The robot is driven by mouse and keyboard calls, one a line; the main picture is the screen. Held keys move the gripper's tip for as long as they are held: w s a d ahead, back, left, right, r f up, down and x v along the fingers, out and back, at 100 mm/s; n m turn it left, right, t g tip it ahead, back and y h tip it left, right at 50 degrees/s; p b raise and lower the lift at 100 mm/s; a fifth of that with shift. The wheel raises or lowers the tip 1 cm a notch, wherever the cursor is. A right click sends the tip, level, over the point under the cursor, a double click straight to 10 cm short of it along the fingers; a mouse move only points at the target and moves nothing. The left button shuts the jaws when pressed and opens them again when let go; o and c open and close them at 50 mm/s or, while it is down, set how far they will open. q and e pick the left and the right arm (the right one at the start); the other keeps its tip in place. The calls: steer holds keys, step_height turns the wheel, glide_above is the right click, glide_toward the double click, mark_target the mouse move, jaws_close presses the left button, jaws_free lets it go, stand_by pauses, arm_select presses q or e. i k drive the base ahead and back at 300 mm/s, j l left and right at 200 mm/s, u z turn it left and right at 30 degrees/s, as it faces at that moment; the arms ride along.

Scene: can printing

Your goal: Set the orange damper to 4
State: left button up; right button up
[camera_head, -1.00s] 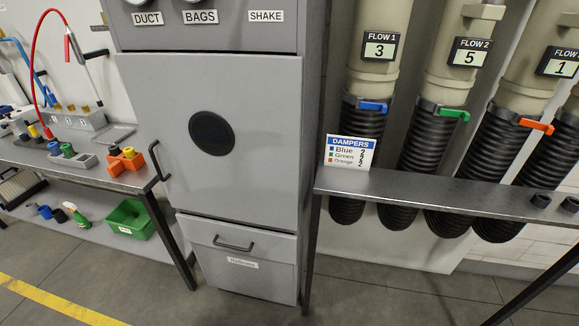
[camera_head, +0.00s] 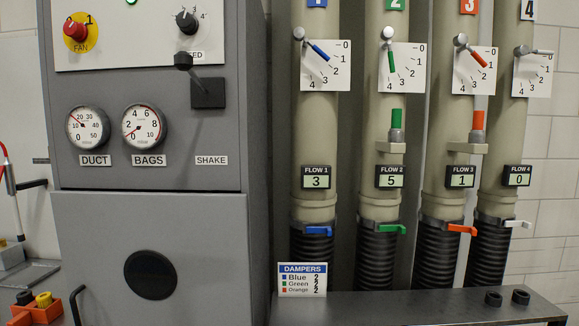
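The orange damper lever (camera_head: 478,57) is on the third duct from the left. A separate orange handle (camera_head: 462,230) sits on the collar lower on the same duct. A card headed DAMPERS (camera_head: 302,279) lists Blue, Green and Orange, each apparently with a 2. Neither gripper is in view.
The blue lever (camera_head: 319,49) points near 2, the green lever (camera_head: 391,62) nearly straight down near 4, and the white lever (camera_head: 541,51) near 0. A grey cabinet (camera_head: 160,210) stands left. A metal shelf (camera_head: 400,308) runs below the ducts, with two small dark pieces at its right.

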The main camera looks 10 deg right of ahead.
mark_target(461, 41)
steer(key=k+z, duration=0.1)
steer(key=z, duration=1.35)
